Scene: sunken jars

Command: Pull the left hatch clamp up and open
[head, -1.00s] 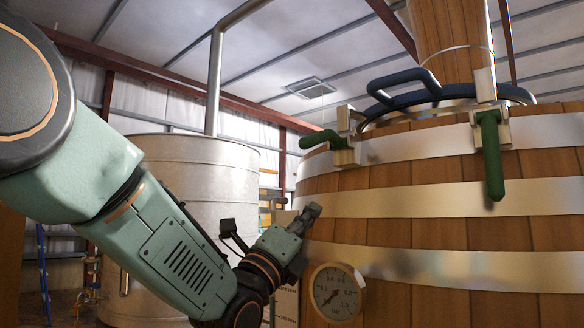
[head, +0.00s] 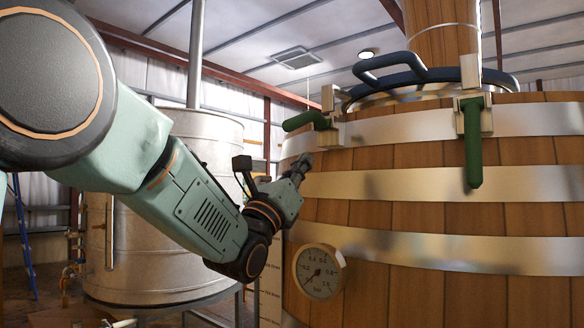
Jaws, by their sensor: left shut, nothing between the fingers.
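The left hatch clamp (head: 330,118) sits at the upper left rim of the wooden vat. Its green handle (head: 303,121) sticks out to the left, roughly level. My left gripper (head: 302,165) is below this handle, in front of the vat's staves, with a gap between them in the picture. Its fingers are shut, point up and hold nothing. A second clamp with a green handle (head: 474,155) is on the vat's front, its handle hanging straight down. The dark blue hatch (head: 425,82) with its bar handle lies on top. My right gripper is out of view.
The wooden vat (head: 400,212) with metal bands fills the right side. A round pressure gauge (head: 318,272) sticks out from it below my left gripper. A metal tank (head: 205,150) stands behind my left arm. A wooden column (head: 443,40) rises behind the hatch.

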